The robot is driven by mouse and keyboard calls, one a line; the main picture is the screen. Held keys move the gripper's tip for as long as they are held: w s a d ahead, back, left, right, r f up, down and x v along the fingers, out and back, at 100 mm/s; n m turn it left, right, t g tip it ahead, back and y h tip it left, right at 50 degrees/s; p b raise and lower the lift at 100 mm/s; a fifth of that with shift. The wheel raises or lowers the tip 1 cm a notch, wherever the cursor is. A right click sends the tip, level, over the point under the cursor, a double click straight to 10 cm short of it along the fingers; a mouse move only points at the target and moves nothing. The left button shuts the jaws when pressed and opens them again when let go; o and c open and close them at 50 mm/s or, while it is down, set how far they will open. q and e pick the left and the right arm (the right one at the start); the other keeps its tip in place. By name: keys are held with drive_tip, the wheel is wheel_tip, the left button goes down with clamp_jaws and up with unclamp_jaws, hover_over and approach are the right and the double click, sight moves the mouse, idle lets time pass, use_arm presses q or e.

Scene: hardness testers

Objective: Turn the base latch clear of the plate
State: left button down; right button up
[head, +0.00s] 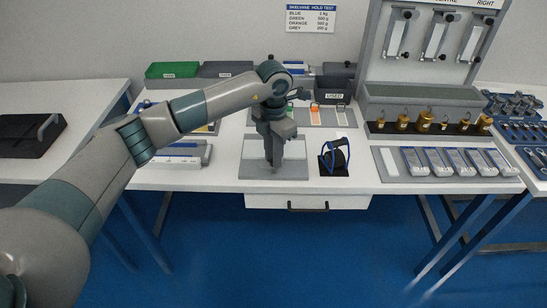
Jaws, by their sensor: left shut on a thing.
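A grey base with a paler plate (254,148) lies near the front edge of the middle table. My left gripper (275,168) points straight down onto it, near its middle. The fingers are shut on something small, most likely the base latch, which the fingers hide. I cannot tell which way the latch is turned. My right gripper is not in view.
A blue and black item on a black pad (335,158) stands close to the right of the base. Further right are a tray of white-grey blocks (383,162) and a row of brass weights (424,121). Grey flat items (182,160) lie to the left.

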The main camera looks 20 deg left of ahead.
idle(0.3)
use_arm(q)
drive_tip(key=c, duration=1.6)
unclamp_jaws()
drive_tip(key=shift+r, duration=0.1)
